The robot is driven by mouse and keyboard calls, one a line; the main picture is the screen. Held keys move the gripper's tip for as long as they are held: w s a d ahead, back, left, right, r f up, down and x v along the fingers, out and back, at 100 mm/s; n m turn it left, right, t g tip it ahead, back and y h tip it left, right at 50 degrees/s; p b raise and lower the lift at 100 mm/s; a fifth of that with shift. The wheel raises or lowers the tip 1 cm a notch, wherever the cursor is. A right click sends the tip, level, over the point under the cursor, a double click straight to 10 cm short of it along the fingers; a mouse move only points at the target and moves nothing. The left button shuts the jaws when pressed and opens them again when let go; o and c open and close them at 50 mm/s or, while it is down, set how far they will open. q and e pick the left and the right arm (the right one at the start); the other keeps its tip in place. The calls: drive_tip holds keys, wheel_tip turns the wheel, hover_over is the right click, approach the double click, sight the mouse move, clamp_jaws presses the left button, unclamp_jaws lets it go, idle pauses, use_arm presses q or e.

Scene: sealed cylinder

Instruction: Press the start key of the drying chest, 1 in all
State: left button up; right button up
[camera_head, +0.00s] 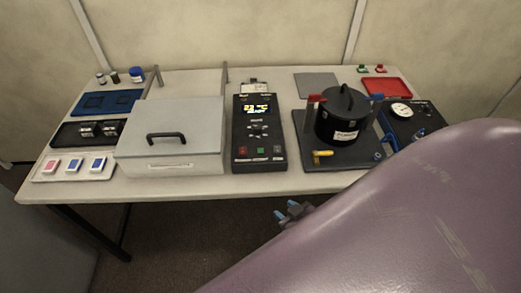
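The drying chest appears to be the light grey box (190,118) with a dark lid handle, at the left middle of the table; its lid is down. Right beside it stands a black control unit (259,165) with a lit screen. Along its front edge are a red key, a green key (261,150) and a grey key; their lettering is too small to read. My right gripper (288,210) is below the table's front edge in the picture, apart from the unit and the keys. Its bluish fingertips are small and partly hidden, so its opening is unclear. My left gripper is out of view.
A black lidded pot (342,122) stands on a dark base right of the unit, beside a gauge box (398,133). Trays (108,101) and small jars (137,75) are at the left. A large purple shape, probably my arm, hides the lower right. The table front (210,188) is bare.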

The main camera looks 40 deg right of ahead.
clamp_jaws()
idle(1.4)
